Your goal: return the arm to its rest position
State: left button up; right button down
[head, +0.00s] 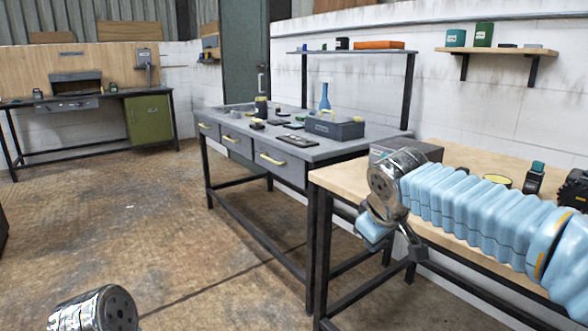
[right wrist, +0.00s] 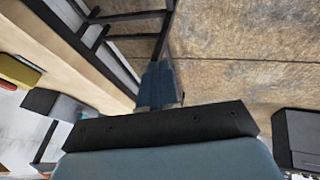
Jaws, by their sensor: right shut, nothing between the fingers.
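My right arm in its light blue sleeve (head: 480,215) comes in from the right in the head view, in front of the wooden-topped table (head: 345,178). Its metal wrist hangs over the table's left front area. In the right wrist view my right gripper (right wrist: 158,78) is shut with nothing between its fingers, above the brown floor (right wrist: 240,60) and beside the table's frame. A metal joint of my left arm (head: 95,310) shows at the bottom left of the head view. My left gripper is out of view.
A grey workbench (head: 225,120) with yellow-handled drawers, a blue bottle (head: 325,97) and a grey box (head: 335,128) stands behind. A green cabinet (head: 150,120) is under the far left bench. The floor at left centre is clear.

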jog(key=s+a+f+m+g+y, duration=0.1)
jog(key=a+f, duration=0.1)
jog(key=f, duration=0.8)
jog(key=s+a+f+g+y, duration=0.1)
jog(key=a+f, duration=0.1)
jog(key=f, duration=0.8)
jog(key=s+a+f+m+g+y, duration=0.1)
jog(key=a+f+g, duration=0.1)
jog(key=f, duration=0.8)
jog(key=s+f+m+g+y, duration=0.1)
jog(key=s+f+m, duration=0.5)
jog(key=s+f, duration=1.4)
jog(key=shift+s+d+f+m+y, duration=0.2)
jog(key=shift+s+m+y, duration=0.1)
jog(key=shift+s+y, duration=0.25)
